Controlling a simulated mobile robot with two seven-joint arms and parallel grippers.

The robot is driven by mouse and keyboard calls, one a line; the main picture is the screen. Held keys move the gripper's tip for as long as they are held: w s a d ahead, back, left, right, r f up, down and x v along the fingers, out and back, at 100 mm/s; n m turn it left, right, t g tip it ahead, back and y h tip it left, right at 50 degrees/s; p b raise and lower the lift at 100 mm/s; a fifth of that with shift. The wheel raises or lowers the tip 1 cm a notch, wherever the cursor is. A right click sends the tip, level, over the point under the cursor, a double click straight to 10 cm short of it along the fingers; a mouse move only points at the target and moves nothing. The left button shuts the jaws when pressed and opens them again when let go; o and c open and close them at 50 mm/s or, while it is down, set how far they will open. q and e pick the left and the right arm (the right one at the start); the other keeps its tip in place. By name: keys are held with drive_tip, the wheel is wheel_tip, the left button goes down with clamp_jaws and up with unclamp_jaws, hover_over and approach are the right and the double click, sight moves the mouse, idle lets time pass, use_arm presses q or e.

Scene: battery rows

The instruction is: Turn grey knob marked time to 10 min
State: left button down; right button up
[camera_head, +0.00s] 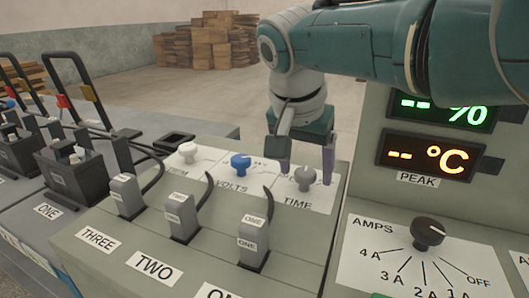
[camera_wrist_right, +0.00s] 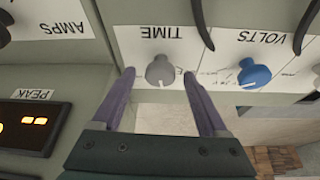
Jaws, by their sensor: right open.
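The grey knob (camera_head: 305,178) sits above the TIME label (camera_head: 298,203) on the sloped panel in the head view. It also shows in the right wrist view (camera_wrist_right: 159,70), with the TIME label upside down beside it. My right gripper (camera_head: 306,168) is open, its two purple fingers on either side of the grey knob. In the right wrist view the fingers (camera_wrist_right: 158,72) stand apart from the knob with a gap on both sides. The scale marks around the knob are too small or hidden to read. My left gripper is not in view.
A blue VOLTS knob (camera_head: 240,162) and a white knob (camera_head: 188,152) stand left of the grey knob. Several grey plugs with cables, such as ONE (camera_head: 253,240), are in front. A black AMPS dial (camera_head: 428,232) and the displays (camera_head: 430,155) are on the right.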

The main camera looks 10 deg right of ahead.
drive_tip(key=shift+r+p, duration=0.3)
drive_tip(key=shift+p, duration=0.05)
drive_tip(key=p+v, duration=0.5)
drive_tip(key=v, duration=0.4)
drive_tip(key=shift+s+p, duration=0.2)
drive_tip(key=shift+p, duration=0.15)
drive_tip(key=shift+a+r, duration=0.15)
